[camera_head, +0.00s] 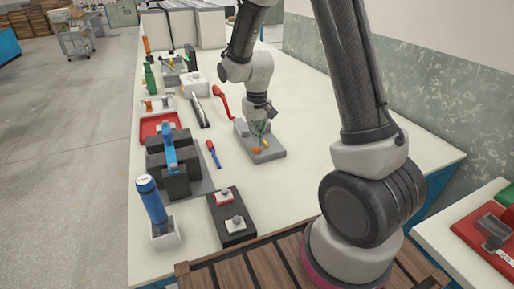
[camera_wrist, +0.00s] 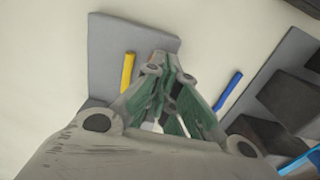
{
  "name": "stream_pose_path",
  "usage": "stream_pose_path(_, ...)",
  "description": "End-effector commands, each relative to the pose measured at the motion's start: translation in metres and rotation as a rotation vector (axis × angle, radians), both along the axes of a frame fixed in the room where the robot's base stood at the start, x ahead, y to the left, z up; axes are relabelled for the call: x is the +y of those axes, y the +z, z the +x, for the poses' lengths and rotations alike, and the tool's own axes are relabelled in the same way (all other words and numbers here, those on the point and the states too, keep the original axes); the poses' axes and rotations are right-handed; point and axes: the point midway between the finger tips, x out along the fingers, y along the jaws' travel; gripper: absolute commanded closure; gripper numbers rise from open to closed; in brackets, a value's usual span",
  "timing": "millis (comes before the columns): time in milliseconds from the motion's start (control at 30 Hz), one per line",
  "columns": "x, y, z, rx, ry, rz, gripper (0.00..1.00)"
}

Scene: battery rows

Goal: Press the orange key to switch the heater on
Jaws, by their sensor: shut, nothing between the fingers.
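The orange key (camera_head: 257,150) sits on a grey base (camera_head: 273,155) on the table in the head view. A small yellow piece (camera_head: 266,144) is beside it. My gripper (camera_head: 259,133) is shut and empty, pointing down over this base, very close to the orange key. In the wrist view the closed fingertips (camera_wrist: 170,62) lie over the edge of the grey plate (camera_wrist: 107,45). The yellow bar (camera_wrist: 127,72) is left of them. Only a sliver of orange (camera_wrist: 158,54) shows beside the fingertips; the rest is hidden. I cannot tell whether they touch.
A red lever (camera_head: 223,102) stands behind the base. A blue-and-red handle (camera_head: 213,154) lies to the left. The table right of the base is clear.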

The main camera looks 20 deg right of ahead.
Motion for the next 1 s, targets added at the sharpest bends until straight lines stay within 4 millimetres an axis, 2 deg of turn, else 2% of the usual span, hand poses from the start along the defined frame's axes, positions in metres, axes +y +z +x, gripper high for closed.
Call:
stream_pose_path(433, 0.000, -0.001, 0.000, 0.000, 0.000, 0.000, 1.00)
stream_pose_path(1000, 0.000, -0.018, 0.000, 0.002, 0.000, 0.000, 1.00)
